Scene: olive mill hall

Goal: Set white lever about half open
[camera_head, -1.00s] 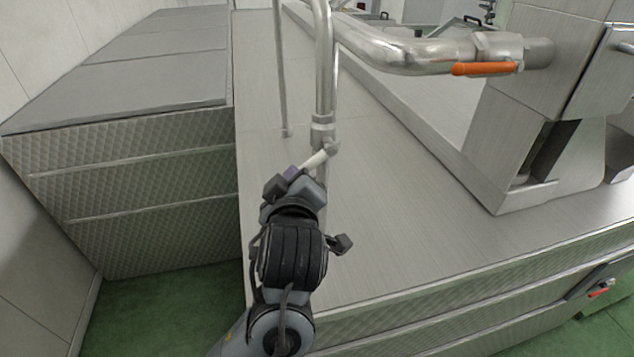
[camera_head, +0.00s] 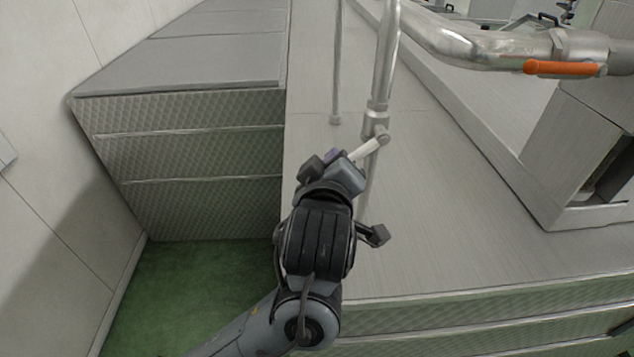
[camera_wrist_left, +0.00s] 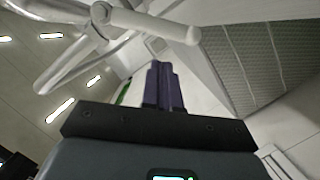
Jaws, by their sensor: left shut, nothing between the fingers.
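The white lever (camera_head: 368,149) sits on the valve of the vertical steel pipe (camera_head: 384,75). It slants down and left from its pivot, toward my left gripper (camera_head: 334,155). In the left wrist view the lever (camera_wrist_left: 155,25) crosses the top, ahead of the purple fingertips (camera_wrist_left: 161,68). The fingers are shut together with nothing between them. In that view a gap shows between the fingertips and the lever. In the head view the gripper body overlaps the lever's free end, so contact there is hard to judge. My right gripper is not in view.
A thick steel pipe with an orange lever (camera_head: 563,68) runs to the upper right. A thin steel rod (camera_head: 337,60) stands left of the valve pipe. The steel top (camera_head: 470,220) is clear to the right. A textured steel cabinet (camera_head: 190,165) stands at left.

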